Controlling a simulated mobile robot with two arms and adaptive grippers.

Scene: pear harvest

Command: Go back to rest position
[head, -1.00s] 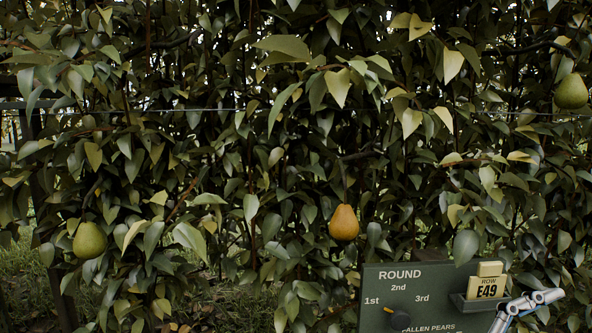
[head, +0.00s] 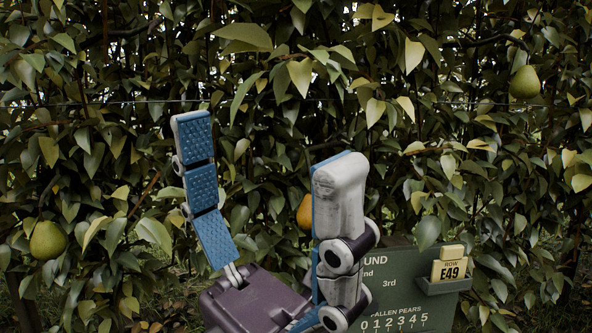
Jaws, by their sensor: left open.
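My left gripper (head: 262,195) stands upright in the lower middle of the head view. A green pear (head: 48,240) hangs at the lower left. Another green pear (head: 525,82) hangs at the upper right. My right gripper is not in view.
A dark green board (head: 455,308) marked with round and fallen-pear counts stands at the lower right, partly covered by my left gripper. A yellow E49 row card (head: 449,270) sits in its holder. Dense leafy branches and a thin wire fill the background.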

